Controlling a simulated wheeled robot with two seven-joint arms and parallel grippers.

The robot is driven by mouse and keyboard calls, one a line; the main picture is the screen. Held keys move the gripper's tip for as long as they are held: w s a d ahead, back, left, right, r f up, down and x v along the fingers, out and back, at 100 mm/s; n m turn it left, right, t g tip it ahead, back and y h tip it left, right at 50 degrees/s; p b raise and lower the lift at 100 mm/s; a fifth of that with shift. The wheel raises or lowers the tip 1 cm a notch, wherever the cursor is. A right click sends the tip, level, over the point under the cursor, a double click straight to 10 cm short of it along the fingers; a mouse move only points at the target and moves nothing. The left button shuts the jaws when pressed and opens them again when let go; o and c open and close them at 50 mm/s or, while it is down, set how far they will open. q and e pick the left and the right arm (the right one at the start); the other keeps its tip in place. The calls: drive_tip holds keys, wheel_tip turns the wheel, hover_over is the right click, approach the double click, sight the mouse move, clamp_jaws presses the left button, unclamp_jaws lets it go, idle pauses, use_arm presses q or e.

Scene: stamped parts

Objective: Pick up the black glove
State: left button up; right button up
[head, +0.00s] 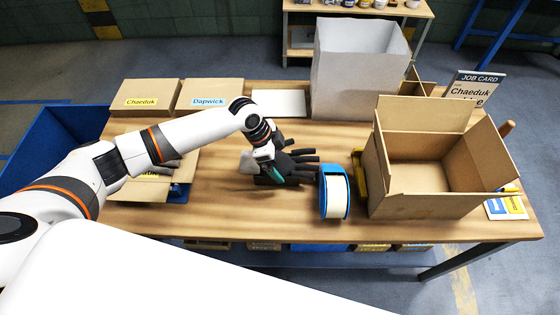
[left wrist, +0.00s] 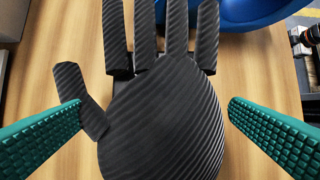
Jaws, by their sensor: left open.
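The black glove (head: 298,166) lies on the wooden table, fingers pointing right in the head view. It fills the middle of the left wrist view (left wrist: 160,115), ribbed, with its fingers pointing up. My left gripper (head: 272,175) is over the glove. Its two green fingers (left wrist: 160,125) are open, one on each side of the glove's palm, with a gap showing on the right. The left finger is close to the glove's thumb; I cannot tell if they touch. In the head view my gripper and wrist hide part of the glove. My right gripper is not in view.
A blue and white tape roll (head: 335,193) stands just right of the glove. An open cardboard box (head: 419,205) is further right, with a tall grey bin (head: 350,85) behind. Closed labelled boxes (head: 208,93) sit at the back left. The table's front middle is clear.

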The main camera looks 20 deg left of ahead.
use_arm(q)
drive_tip(key=shift+c, duration=0.6)
drive_tip(key=c, duration=0.6)
